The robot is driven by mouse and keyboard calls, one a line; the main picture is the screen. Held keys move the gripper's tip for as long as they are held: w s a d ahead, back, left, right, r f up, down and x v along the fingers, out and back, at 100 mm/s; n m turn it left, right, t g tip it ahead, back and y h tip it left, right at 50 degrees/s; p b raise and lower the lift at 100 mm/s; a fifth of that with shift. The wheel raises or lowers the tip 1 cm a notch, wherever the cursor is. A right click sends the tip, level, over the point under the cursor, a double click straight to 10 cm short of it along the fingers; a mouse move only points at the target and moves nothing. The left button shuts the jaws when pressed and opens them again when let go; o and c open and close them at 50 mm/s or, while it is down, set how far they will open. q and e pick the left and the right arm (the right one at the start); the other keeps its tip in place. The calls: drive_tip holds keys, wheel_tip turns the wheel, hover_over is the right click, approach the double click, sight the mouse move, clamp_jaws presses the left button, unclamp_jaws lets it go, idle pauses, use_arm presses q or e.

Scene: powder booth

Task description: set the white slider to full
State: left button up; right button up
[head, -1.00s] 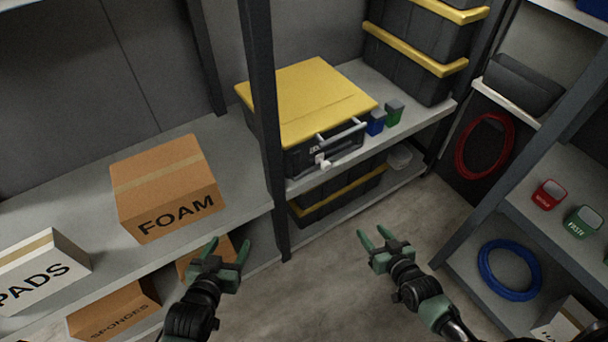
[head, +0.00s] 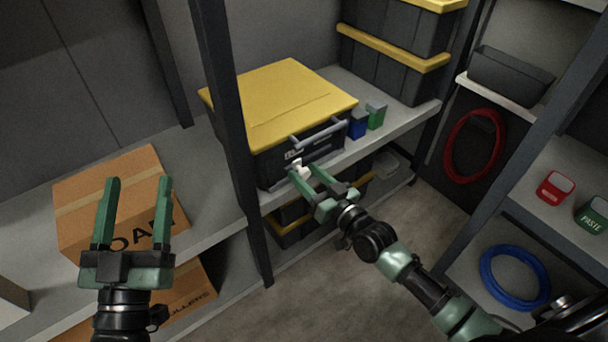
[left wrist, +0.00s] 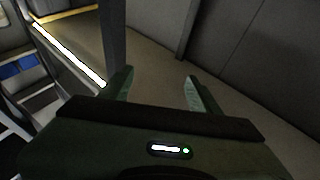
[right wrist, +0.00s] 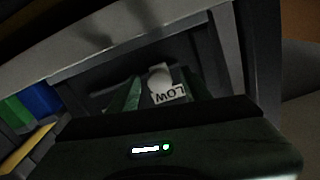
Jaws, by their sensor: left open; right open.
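The white slider (head: 298,165) is on the front of the dark box with the yellow lid (head: 285,95), near the left end of that face. My right gripper (head: 303,171) is open, its fingertips close to the slider. In the right wrist view, the white slider (right wrist: 159,78) shows between the open fingers, beside a white label reading LOW (right wrist: 170,94). I cannot tell whether the fingers touch it. My left gripper (head: 139,182) is open and empty in front of the FOAM carton (head: 75,215); it also shows open in the left wrist view (left wrist: 160,76).
A dark upright post (head: 225,120) stands just left of the box. Blue (head: 356,128) and green (head: 376,117) small blocks sit right of the box on the shelf (head: 400,122). A red hose (head: 474,146) and a blue hose (head: 515,277) are at right. The floor (head: 340,285) is open.

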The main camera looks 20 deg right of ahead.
drive_tip(key=shift+w+a, duration=0.2)
drive_tip(key=shift+w, duration=0.4)
clamp_jaws()
idle(1.1)
